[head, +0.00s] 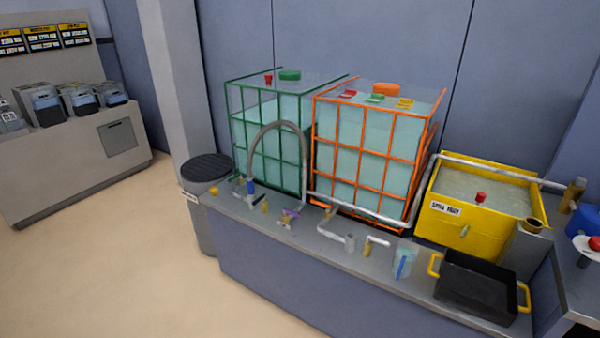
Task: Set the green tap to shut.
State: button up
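The green-caged tank (238,130) stands at the back left of the bench, full of pale liquid, with a green cap (290,76) on top. A grey hose (283,125) arches in front of it down to a blue fitting (250,186) at its foot. Small brass fittings (265,206) and a purple piece (289,216) sit on the bench in front. The green tap is too small to pick out surely among these, and its handle position cannot be read. My gripper is not in view.
An orange-caged tank (375,188) stands beside the green one. A pale pipe (365,211) runs along its foot. A yellow tub (447,228), a clear jug (400,265) and a black tray (470,296) occupy the right. A grey bin (208,232) stands left; floor (130,260) there is clear.

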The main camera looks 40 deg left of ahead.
aim_at(239, 174)
jog(key=u, duration=1.8)
jog(key=i+j, duration=0.2)
jog(key=i, duration=0.4)
jog(key=i+j, duration=0.15)
jog(key=i, duration=0.4)
jog(key=i+j, duration=0.2)
jog(key=i, duration=0.4)
jog(key=i+j+u, duration=0.1)
jog(key=i, duration=0.45)
jog(key=i+j, duration=0.2)
jog(key=i, duration=0.4)
